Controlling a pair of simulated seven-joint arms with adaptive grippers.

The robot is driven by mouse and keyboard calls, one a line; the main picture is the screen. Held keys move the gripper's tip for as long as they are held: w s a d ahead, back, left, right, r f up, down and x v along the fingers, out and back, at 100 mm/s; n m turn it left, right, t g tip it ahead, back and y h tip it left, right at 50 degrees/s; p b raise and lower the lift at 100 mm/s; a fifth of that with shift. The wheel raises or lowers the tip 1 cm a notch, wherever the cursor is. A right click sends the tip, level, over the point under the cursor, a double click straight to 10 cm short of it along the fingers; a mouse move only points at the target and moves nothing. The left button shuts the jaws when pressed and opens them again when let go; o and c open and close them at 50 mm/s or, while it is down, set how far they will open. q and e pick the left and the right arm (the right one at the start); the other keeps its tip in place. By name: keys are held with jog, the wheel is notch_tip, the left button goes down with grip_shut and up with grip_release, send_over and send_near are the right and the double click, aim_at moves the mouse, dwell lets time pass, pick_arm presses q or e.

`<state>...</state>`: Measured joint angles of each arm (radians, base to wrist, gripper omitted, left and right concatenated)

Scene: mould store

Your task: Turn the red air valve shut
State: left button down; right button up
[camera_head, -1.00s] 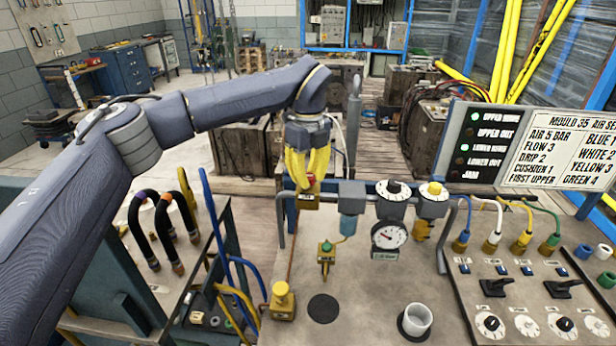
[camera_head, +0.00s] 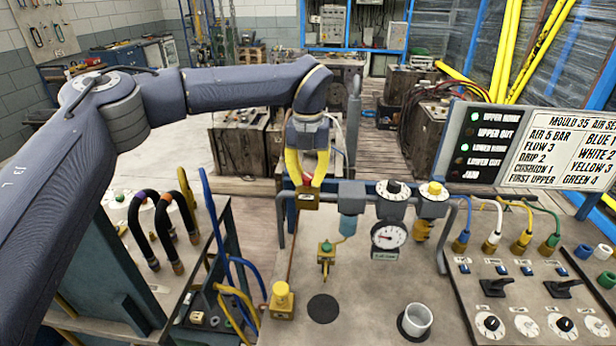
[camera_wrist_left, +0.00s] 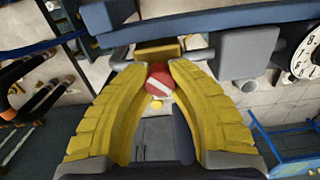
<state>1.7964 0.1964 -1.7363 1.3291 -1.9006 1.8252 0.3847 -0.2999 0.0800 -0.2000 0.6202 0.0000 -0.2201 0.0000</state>
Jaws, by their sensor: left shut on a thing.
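The red air valve (camera_wrist_left: 157,87) is a red round knob with a white bar across it, between the yellow fingers in the left wrist view. The bar runs slantwise there. In the head view, only a little red shows above the yellow-brown valve body (camera_head: 307,202) on the pipe. My left gripper (camera_head: 306,180) comes down on the knob from above, its two yellow fingers closed on the knob's sides. The fingers hide part of the knob in the head view. My right gripper is not in view.
Right of the valve on the pipe are a grey filter (camera_head: 351,197), a black-and-white knob (camera_head: 394,188), a yellow-topped unit (camera_head: 433,192) and a pressure gauge (camera_head: 386,236). A yellow button post (camera_head: 282,298) and a white cup (camera_head: 416,318) stand in front. Bent black hoses rise at left.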

aim_at(309, 176)
pick_arm(q)
jog(key=m, duration=0.4)
jog(key=shift+m, duration=2.1)
jog(key=c, duration=1)
grip_release()
jog(key=shift+c, duration=0.2)
notch_tip(309, 176, up, 12)
jog(key=shift+d, duration=0.1)
